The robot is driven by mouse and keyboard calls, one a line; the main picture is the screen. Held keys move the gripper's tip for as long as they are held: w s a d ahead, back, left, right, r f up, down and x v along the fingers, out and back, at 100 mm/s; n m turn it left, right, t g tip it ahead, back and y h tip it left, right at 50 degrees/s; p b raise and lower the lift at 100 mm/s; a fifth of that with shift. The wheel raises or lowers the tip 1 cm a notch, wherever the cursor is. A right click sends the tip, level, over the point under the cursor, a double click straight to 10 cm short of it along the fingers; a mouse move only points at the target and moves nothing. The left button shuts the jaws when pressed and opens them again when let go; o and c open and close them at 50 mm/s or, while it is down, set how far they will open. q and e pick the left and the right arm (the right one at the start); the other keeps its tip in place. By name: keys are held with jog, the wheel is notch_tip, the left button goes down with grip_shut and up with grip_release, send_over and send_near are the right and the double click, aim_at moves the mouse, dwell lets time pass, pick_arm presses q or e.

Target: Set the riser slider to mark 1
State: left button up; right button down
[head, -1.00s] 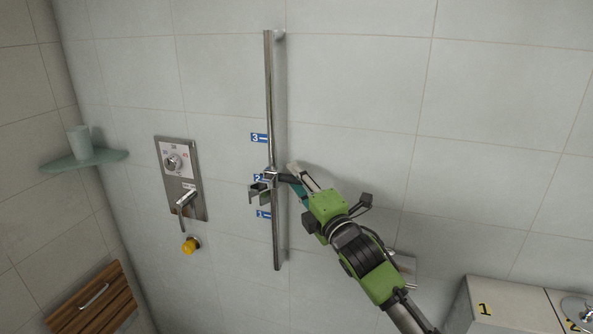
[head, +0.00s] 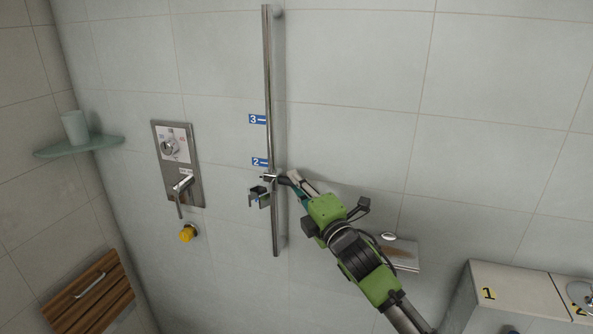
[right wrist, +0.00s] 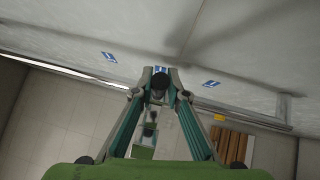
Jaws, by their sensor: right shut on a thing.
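The chrome riser rail (head: 268,100) stands upright on the tiled wall. The slider (head: 268,178) sits on it below mark 2 (head: 260,162) and just above the level of mark 1 (head: 264,198). Mark 1 is mostly hidden by the slider's holder (head: 257,195). Mark 3 (head: 258,119) is higher up. My right gripper (head: 288,180) comes from the lower right and is shut on the slider's dark handle. In the right wrist view, the fingertips (right wrist: 159,88) close around this dark part in front of the rail. My left gripper is not in view.
Left of the rail is a shower control plate (head: 178,160) with a lever, and a yellow knob (head: 188,234) below it. A glass shelf (head: 85,147) holds a cup. A wooden fold-down seat (head: 90,300) is lower left. A small shelf (head: 400,255) lies behind my right arm.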

notch_tip(320, 180, down, 12)
jog(key=b, duration=0.5)
jog(key=shift+r+b, duration=0.15)
jog(key=shift+b, duration=0.2)
jog(key=shift+a, duration=0.1)
jog(key=c, duration=2)
grip_release()
jog(key=shift+o, duration=0.2)
jog(key=shift+r, duration=0.15)
jog(key=shift+s, duration=0.1)
jog(key=v, duration=1.2)
jog(key=shift+s, duration=0.15)
jog(key=shift+r, duration=0.15)
